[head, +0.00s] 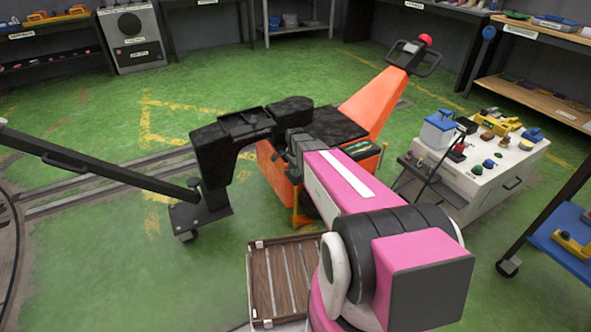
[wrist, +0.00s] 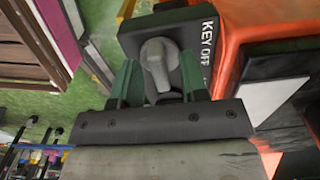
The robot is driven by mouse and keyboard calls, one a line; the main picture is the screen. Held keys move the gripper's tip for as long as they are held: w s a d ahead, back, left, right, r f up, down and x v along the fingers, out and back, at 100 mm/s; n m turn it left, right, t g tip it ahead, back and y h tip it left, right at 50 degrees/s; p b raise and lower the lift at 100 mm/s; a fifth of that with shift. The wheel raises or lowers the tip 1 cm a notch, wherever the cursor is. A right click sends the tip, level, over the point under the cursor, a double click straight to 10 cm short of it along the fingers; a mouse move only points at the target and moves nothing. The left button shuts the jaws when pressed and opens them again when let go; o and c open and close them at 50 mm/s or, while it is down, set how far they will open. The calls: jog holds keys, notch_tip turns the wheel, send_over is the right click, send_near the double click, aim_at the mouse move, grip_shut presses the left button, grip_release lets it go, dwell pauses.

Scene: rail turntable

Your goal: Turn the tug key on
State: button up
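The tug (head: 368,103) is orange with a dark deck and stands in the middle of the head view. In the wrist view its key (wrist: 158,66) is a grey knob on a black switch block (wrist: 192,68), beside an orange body panel. White lettering on the block reads "KEY OFF", partly cut by a finger. My gripper (wrist: 158,78) has its two green fingers on either side of the key, with gaps visible beside it. It is open around the key. In the head view I cannot make out the key or my fingertips.
A wooden-slatted pallet (head: 280,281) lies on the floor in front of the tug. A white cabinet (head: 480,180) with tools stands to the right. A long dark bar (head: 95,168) reaches in from the left. Green floor (head: 90,110) is free at the back left.

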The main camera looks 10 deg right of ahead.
notch_tip(320, 180, up, 11)
dwell(0.7)
jog(key=shift+f, duration=0.1)
jog(key=s+r+n, duration=0.1)
jog(key=s+n, duration=1.3)
jog(key=s, duration=0.7)
jog(key=shift+r+n, duration=0.3)
jog(key=shift+r, duration=0.05)
